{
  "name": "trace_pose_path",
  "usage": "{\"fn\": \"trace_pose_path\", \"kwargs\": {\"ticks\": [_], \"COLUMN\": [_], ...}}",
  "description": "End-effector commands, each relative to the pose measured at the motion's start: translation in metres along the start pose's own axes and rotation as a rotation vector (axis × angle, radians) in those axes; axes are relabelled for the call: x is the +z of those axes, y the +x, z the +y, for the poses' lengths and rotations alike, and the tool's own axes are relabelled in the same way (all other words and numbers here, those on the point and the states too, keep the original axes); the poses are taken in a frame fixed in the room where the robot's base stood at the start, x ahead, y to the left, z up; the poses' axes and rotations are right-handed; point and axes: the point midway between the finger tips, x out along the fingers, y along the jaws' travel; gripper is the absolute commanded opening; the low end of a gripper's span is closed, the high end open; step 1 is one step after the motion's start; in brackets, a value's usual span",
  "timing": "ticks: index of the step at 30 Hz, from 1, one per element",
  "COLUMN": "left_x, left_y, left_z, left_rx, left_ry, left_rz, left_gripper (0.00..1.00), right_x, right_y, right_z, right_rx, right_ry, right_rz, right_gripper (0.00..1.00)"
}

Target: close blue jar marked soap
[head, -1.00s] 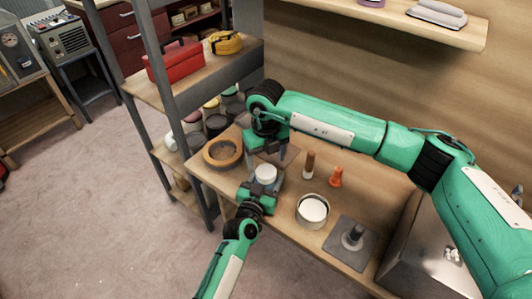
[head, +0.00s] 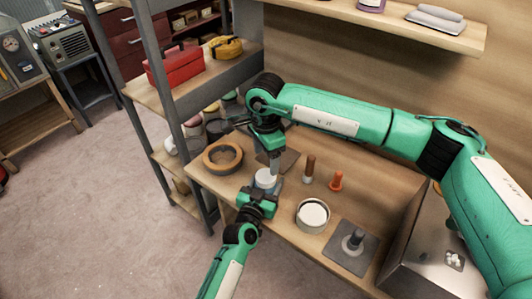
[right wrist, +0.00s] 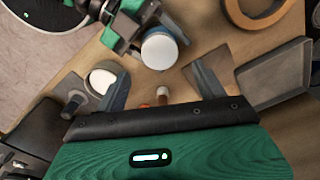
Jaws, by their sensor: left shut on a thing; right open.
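The blue jar (head: 279,184) stands near the front left edge of the bench with a white round top (head: 266,176). In the right wrist view its white top (right wrist: 159,51) shows with a strip of blue side. I cannot read any marking or tell how tightly the top sits. My left gripper (head: 262,191) is shut on the jar from the front; its jaws partly hide it. My right gripper (head: 273,166) is open and points down just above and behind the jar. In the right wrist view its fingers (right wrist: 161,92) are apart with nothing gripped.
A wooden ring (head: 222,157) lies left, and a dark square plate (head: 282,160) lies behind the jar. A round tin with white contents (head: 312,215), a brown-handled tool (head: 309,167) and an orange item (head: 337,181) stand right. A grey plate with a post (head: 352,246) is farther right.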

Motion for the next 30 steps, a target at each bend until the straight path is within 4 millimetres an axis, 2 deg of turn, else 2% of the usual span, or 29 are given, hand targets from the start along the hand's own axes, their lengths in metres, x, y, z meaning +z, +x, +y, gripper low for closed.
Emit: {"fn": "trace_pose_path", "kwargs": {"ticks": [6, 11, 24, 30], "left_x": [0.001, 0.001, 0.001, 0.001], "left_y": [0.0, 0.0, 0.0, 0.0], "left_z": [0.0, 0.0, 0.0, 0.0], "left_rx": [0.0, 0.0, 0.0, 0.0], "left_ry": [0.0, 0.0, 0.0, 0.0], "left_rz": [-0.002, -0.002, -0.002, -0.002], "left_gripper": [0.0, 0.0, 0.0, 0.0], "right_x": [0.0, -0.001, -0.001, -0.001], "right_y": [-0.005, -0.006, -0.006, 0.01], "right_z": [0.0, 0.001, 0.001, 0.001], "right_rx": [0.001, 0.002, 0.002, 0.003], "right_ry": [-0.286, -0.399, -0.432, -0.431], "right_rz": [0.001, 0.001, 0.0, -0.001], "right_gripper": [0.71, 0.71, 0.71, 0.71]}}
